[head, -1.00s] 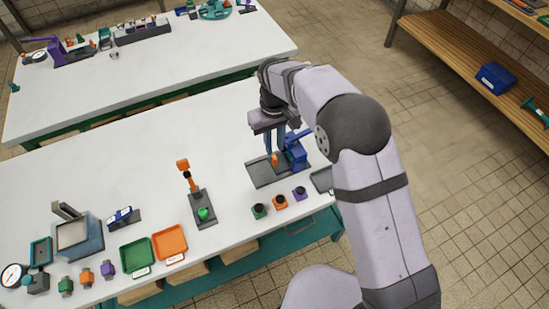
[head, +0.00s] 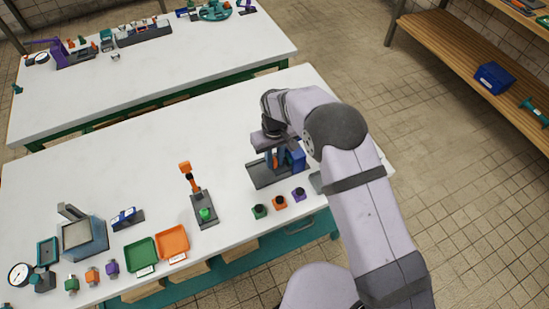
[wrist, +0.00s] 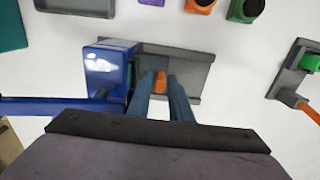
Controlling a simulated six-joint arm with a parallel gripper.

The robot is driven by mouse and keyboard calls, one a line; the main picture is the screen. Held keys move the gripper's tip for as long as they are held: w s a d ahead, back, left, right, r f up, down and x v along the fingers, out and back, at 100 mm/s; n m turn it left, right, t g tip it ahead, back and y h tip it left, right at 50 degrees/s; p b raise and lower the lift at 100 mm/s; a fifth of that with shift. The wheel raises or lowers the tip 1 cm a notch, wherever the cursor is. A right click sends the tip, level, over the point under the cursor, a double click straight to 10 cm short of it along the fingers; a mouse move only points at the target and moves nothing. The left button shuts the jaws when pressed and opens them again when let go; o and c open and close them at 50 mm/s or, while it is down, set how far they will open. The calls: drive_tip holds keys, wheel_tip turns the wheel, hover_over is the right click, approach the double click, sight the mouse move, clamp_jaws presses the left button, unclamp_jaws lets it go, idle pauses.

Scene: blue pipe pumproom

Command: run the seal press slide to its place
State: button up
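The seal press shows in the head view as a blue block (head: 298,160) on a grey base plate (head: 262,178). In the wrist view the blue block (wrist: 106,68) stands left of a small orange slide piece (wrist: 160,82), over the grey plate (wrist: 200,72). A blue lever (wrist: 45,106) reaches left from the block. My gripper (wrist: 161,90) is over the plate, with its two blue fingers apart, one on each side of the orange piece. A narrow gap seems to show beside it; contact is not clear. In the head view my wrist partly hides the press.
Green, orange and purple parts (head: 279,202) stand in front of the press. A grey stand with an orange lever (head: 195,185) is to its left. Green (head: 140,253) and orange (head: 172,243) trays lie farther left. The table behind the press is clear.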

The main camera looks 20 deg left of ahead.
clamp_jaws()
drive_tip(key=s+a+b, duration=0.1)
drive_tip(key=s+a, duration=0.5)
drive_tip(key=shift+s+a, duration=0.5)
unclamp_jaws()
drive_tip(key=shift+a, duration=0.1)
drive_tip(key=shift+r+b, duration=0.45)
wheel_tip(320, 180, up, 6)
drive_tip(key=b, duration=0.2)
drive_tip(key=shift+r, duration=0.25)
